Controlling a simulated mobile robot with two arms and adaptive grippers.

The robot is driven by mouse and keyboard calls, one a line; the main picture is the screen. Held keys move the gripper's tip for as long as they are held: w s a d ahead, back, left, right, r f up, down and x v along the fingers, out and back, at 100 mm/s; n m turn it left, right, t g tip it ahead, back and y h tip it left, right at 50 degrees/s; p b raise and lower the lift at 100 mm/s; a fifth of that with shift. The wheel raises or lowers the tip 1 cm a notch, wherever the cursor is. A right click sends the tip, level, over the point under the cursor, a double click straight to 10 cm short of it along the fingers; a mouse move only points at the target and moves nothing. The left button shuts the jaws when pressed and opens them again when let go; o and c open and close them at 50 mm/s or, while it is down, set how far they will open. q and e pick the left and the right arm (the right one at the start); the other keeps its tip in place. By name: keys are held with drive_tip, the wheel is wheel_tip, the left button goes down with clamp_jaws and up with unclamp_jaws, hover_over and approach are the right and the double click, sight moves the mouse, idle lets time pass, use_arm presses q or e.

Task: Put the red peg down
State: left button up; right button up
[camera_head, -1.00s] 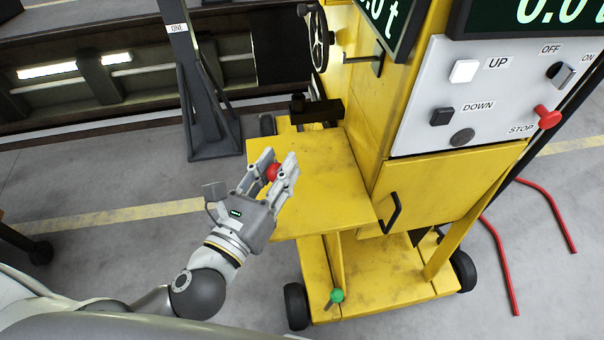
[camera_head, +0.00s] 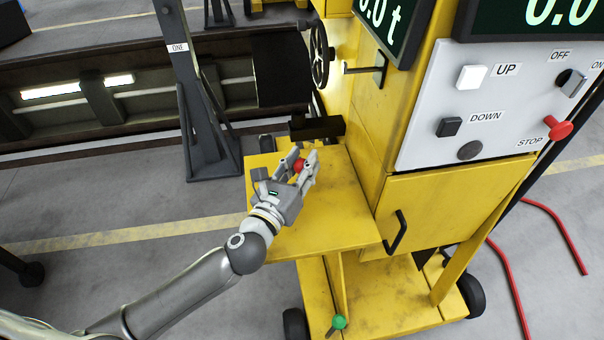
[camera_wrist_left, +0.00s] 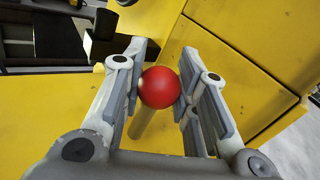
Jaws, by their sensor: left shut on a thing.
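The red peg (camera_head: 299,165) has a round red ball top; it also shows in the left wrist view (camera_wrist_left: 159,87), with a pale shaft below the ball. My left gripper (camera_head: 306,162) is shut on the red peg, its fingers on either side of the ball in the left wrist view (camera_wrist_left: 160,85). The gripper is over the yellow shelf (camera_head: 335,215) of the lifting cart. Whether the shaft's lower end touches the shelf cannot be told. My right gripper is not in view.
The cart's control panel (camera_head: 480,100) with buttons and a red stop knob (camera_head: 558,130) stands right of the shelf. A black drawer handle (camera_head: 397,232) is close by. A dark block (camera_head: 318,128) sits at the shelf's back. A green-topped peg (camera_head: 339,322) stands on the lower deck. The shelf's front right is clear.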

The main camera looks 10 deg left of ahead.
use_arm(q)
drive_tip(key=shift+f+b, duration=0.45)
drive_tip(key=shift+f, duration=1.05)
drive_tip(key=shift+f, duration=0.1)
drive_tip(key=o, duration=1.1)
drive_tip(key=shift+c, duration=0.2)
drive_tip(key=b+v, duration=0.2)
drive_tip(key=v, duration=0.8)
drive_tip(key=shift+s+a, duration=0.1)
drive_tip(key=shift+v, duration=0.9)
